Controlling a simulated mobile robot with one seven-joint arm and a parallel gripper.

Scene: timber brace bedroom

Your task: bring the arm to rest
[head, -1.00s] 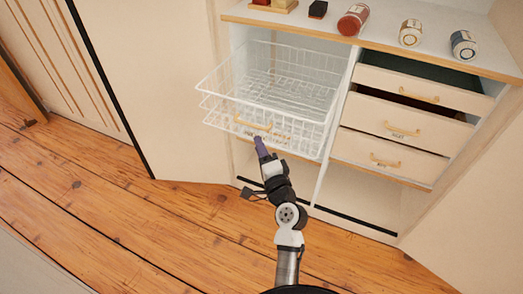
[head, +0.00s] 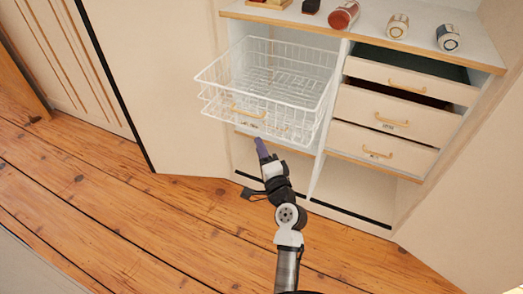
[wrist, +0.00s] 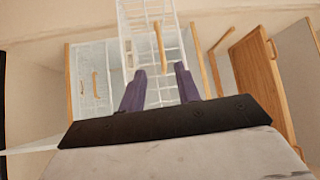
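My gripper (head: 261,148) is low in front of the white wire basket drawer (head: 300,82) in the head view, pointing up toward it. The basket is pulled out of the cabinet and has a wooden handle (head: 248,111). The fingertips appear below and clear of that handle. In the wrist view my gripper (wrist: 160,70) has its two purple fingers apart with nothing held between them. A wooden handle (wrist: 159,45) on a wire basket shows beyond the fingertips.
Wooden-handled drawers (head: 395,112) stand right of the basket, the upper ones partly open. The cabinet top (head: 430,48) carries a red jar (head: 343,15), two white-and-dark jars and small blocks. The plank floor (head: 130,215) at left is clear.

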